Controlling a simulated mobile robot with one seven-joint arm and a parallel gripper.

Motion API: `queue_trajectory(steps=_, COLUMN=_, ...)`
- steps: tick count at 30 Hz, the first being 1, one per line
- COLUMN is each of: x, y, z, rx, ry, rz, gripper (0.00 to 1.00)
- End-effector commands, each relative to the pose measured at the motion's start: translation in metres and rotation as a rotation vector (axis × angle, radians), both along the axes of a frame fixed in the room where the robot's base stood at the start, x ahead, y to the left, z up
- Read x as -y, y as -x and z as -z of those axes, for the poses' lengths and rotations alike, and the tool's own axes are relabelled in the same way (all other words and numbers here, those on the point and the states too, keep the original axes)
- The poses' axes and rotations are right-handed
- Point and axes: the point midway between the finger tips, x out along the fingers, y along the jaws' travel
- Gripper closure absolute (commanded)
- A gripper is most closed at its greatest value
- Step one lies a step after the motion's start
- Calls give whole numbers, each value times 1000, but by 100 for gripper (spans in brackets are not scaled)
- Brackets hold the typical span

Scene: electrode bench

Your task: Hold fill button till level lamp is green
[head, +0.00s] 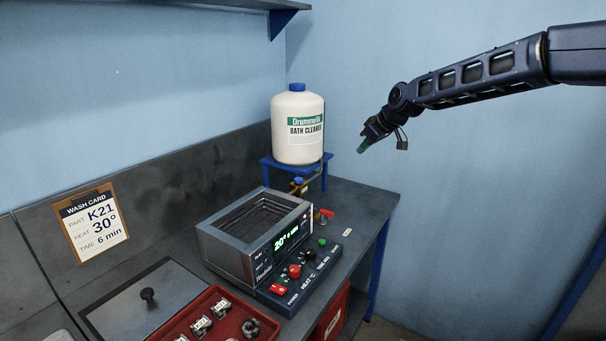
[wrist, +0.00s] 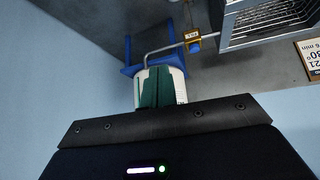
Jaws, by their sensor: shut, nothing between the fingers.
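My gripper (head: 363,147) is shut and empty in the air, right of the white cleaner drum (head: 297,140). Its green fingertips (wrist: 157,87) show together in the wrist view, in front of the drum. A small yellow fill box (wrist: 192,38) sits on the pipe between the drum and the metal bath; its label appears upside down. In the head view this yellow fitting (head: 297,183) is small beside the drum's stand, and my gripper is well apart from it. The bath (head: 228,246) has a lit display (head: 286,240) reading 20° 6 min. I cannot make out the level lamp's colour.
A control box (head: 291,290) with a red switch, knobs and a green button (head: 322,241) lies before the bath. A red-handled tap (head: 327,213) is at its right. The blue stand (head: 327,171) holds the drum. A red tray (head: 190,325) is in front. Space around my gripper is clear.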

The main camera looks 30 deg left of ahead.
Motion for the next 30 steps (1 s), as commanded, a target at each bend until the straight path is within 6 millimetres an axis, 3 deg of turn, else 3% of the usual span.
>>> queue_trajectory(steps=1, x=-18, y=4, z=4, rx=-6, ry=-16, rz=-29, gripper=100)
queue_trajectory(steps=6, x=-71, y=19, z=10, rx=-19, ry=-73, rz=-110, gripper=100)
queue_trajectory(steps=12, x=-114, y=34, z=16, rx=-31, ry=-123, rz=-175, gripper=100)
queue_trajectory(steps=18, x=-132, y=40, z=17, rx=-36, ry=-145, rz=-199, gripper=100)
queue_trajectory(steps=30, x=-133, y=41, z=18, rx=-35, ry=-147, rz=-201, gripper=100)
